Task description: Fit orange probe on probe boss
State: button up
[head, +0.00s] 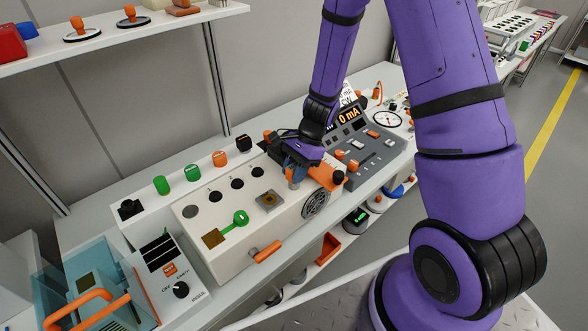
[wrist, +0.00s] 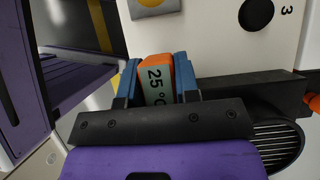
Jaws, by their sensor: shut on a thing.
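My gripper (head: 292,168) is over the right part of a cream panel box (head: 242,262) in the head view. In the wrist view my gripper (wrist: 156,74) has its blue fingers shut on the orange probe (wrist: 155,66), which has a pale display reading 25 °C. The probe's lower end is hidden, so I cannot tell whether it touches the panel. A grey square plate with a brass round centre (head: 268,201), possibly the probe boss, is left of the gripper on the panel top. Its edge also shows at the top of the wrist view (wrist: 148,4).
Several dark round ports (head: 215,197) line the panel's back, with green, orange and black caps behind. A green key-like piece (head: 240,218) lies at the panel's left. A grey meter console (head: 375,145) stands to the right. An orange handle (head: 265,252) sticks out in front.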

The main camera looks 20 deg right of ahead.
jog(key=o, duration=1)
jog(key=shift+f, duration=0.1)
jog(key=v, duration=1)
jog(key=shift+r, duration=0.4)
jog(key=shift+w+d, duration=0.1)
jog(key=shift+d, duration=0.05)
jog(key=s+r+n+t+h, duration=0.1)
jog(key=s+r+n, duration=0.3)
jog(key=r, duration=0.5)
jog(key=s+r+n+t+h, duration=0.2)
jog(key=s+r+n, duration=0.25)
jog(key=r, duration=0.35)
jog(key=s+d+r+n+t+h, duration=0.1)
jog(key=s+r+n+t, duration=0.3)
jog(key=s+r, duration=0.5)
jog(key=s+n+h, duration=0.1)
jog(key=s+n, duration=0.1)
jog(key=s, duration=0.3)
jog(key=shift+d+r+h, duration=0.25)
jog(key=shift+d+h, duration=0.15)
